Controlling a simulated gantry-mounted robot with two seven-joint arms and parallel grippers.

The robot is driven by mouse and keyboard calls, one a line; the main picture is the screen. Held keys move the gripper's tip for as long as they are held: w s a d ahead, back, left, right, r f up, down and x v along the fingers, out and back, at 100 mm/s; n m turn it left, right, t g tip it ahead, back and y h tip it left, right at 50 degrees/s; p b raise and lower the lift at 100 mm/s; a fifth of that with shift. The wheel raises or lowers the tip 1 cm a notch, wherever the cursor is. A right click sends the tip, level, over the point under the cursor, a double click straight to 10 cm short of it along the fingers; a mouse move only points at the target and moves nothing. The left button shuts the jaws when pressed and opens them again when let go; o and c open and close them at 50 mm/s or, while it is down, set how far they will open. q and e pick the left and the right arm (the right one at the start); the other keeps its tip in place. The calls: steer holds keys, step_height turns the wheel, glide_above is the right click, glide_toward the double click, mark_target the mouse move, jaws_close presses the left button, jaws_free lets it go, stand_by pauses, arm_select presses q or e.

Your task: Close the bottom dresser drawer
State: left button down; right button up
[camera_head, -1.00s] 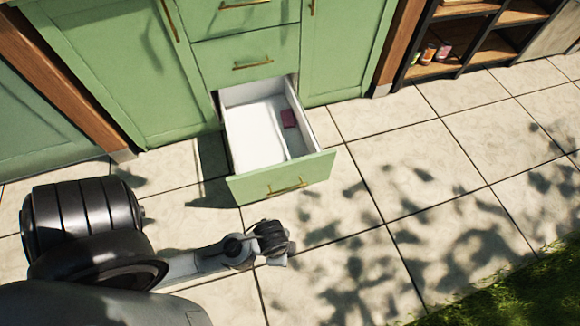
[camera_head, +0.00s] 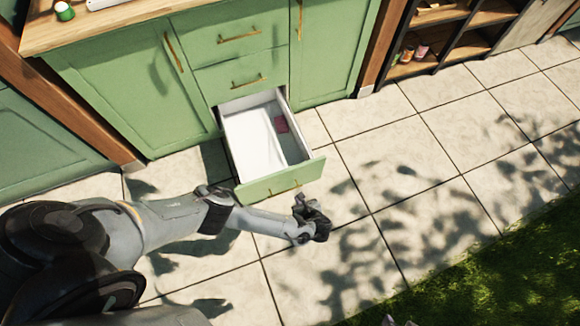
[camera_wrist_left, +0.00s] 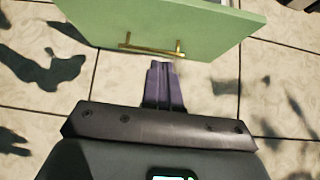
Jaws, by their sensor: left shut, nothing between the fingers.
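In the left wrist view the fingers (camera_wrist_left: 164,72) are together and empty, pointing at the drawer front (camera_wrist_left: 165,22) just below the brass handle (camera_wrist_left: 151,50). I cannot tell whether they touch it. My right gripper is not in view.
Two upper drawers (camera_head: 243,76) and the cupboard doors beside them are shut. A wooden shelf unit (camera_head: 470,42) with small jars stands at the right. The paved floor (camera_head: 430,170) is clear, with grass (camera_head: 500,270) at the lower right.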

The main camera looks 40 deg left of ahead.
arm_select(q)
steer(key=w+r, duration=0.2)
steer(key=b, duration=0.8)
glide_toward(290, 172)
steer(key=x, duration=0.5)
steer(key=shift+s+d+f, duration=0.2)
steer(key=shift+d+f, duration=0.05)
steer(key=shift+f, duration=0.2)
steer(key=shift+w+a+r, duration=0.15)
steer(key=shift+w+a, duration=0.15)
steer(key=shift+a, duration=0.25)
